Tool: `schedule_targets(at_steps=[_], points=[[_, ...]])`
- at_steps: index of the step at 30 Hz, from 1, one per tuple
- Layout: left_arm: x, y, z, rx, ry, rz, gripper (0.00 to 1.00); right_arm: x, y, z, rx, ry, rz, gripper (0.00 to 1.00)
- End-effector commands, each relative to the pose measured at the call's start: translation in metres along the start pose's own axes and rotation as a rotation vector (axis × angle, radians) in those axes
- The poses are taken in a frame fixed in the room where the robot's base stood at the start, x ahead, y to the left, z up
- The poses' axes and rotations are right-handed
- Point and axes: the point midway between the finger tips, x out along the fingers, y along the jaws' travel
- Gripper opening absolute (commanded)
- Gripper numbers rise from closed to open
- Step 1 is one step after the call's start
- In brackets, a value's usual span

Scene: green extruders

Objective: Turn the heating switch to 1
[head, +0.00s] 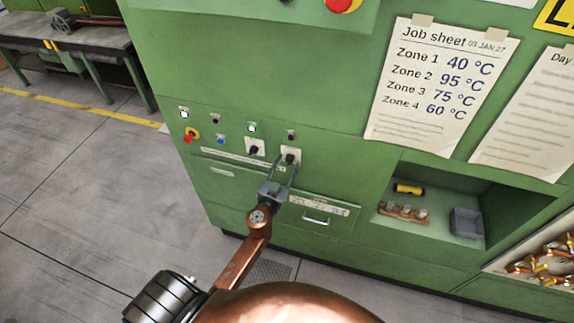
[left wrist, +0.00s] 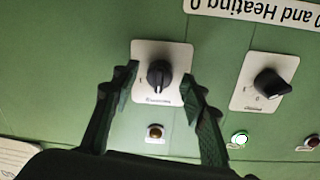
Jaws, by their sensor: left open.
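Two black rotary switches on white plates sit on the green machine front. The right switch (head: 290,157) in the head view is the one my left gripper (head: 288,166) reaches; it is centred in the left wrist view (left wrist: 159,74). The gripper is open there, one finger on each side of the knob, with gaps visible in the left wrist view. That knob's bar stands upright in that view; its plate marks are too small to read surely. The other switch (head: 254,147) is to the left, its knob tilted in the left wrist view (left wrist: 272,85). My right gripper is not in view.
A lit lamp (head: 252,128) is above the left switch and a dark lamp (head: 291,135) above the right one. A red knob (head: 190,135) is further left. A job sheet (head: 436,90) hangs on the right, above an open recess (head: 480,188). A drawer handle (head: 316,221) is below.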

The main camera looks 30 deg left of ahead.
Motion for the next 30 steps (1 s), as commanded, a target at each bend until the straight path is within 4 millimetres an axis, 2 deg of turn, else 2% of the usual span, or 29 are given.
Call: schedule_targets(at_steps=[7,24,30], points=[[0.0007,0.0000,0.0001,0.001,0.000,0.000,0.40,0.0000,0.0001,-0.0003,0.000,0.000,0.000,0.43],[0.0005,0.0001,0.0001,0.001,0.000,0.000,0.01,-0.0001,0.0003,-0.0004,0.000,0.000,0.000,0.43],[0.0005,0.0001,0.0001,0.008,-0.001,0.000,0.00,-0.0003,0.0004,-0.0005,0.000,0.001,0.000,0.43]])
